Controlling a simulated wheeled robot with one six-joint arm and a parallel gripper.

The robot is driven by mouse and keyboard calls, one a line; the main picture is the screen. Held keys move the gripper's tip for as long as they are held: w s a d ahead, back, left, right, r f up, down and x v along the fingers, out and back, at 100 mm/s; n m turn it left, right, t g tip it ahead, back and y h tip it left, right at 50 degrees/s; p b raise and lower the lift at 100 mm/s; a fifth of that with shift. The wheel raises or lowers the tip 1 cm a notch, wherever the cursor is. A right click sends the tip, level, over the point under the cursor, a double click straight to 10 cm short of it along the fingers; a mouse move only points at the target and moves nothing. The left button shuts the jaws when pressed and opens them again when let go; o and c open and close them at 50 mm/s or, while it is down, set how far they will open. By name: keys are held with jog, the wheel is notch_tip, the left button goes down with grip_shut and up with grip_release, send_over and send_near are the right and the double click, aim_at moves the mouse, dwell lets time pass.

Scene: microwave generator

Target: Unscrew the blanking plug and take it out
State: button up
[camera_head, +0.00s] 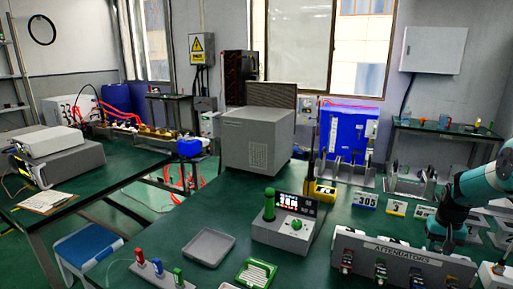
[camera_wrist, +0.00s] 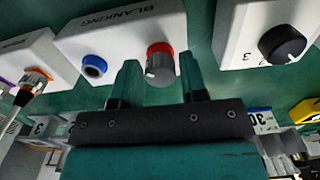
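In the wrist view, a white box lettered BLANKING (camera_wrist: 115,38) stands across the upper left. The blanking plug (camera_wrist: 160,68) is a grey knob with a red ring at its base, seated at the right end of the box's face. A blue-ringed round fitting (camera_wrist: 94,66) with a dark centre is to its left. My gripper (camera_wrist: 159,60) is open, with one finger on each side of the plug. Narrow gaps show between fingers and plug, so it does not look gripped. In the head view my arm is at the right edge; the fingers and plug cannot be made out there.
A white box with a black knob (camera_wrist: 282,44) stands close right of my fingers. Another with an orange-ringed connector (camera_wrist: 36,78) is at left. In the head view, the ATTENUATORS block (camera_head: 400,262) stands in front of my arm; the green bench (camera_head: 185,228) has clear patches.

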dwell(0.6)
grip_shut()
jog(key=shift+r, duration=0.15)
jog(key=shift+r+p, duration=1.7)
jog(key=shift+r, duration=1.15)
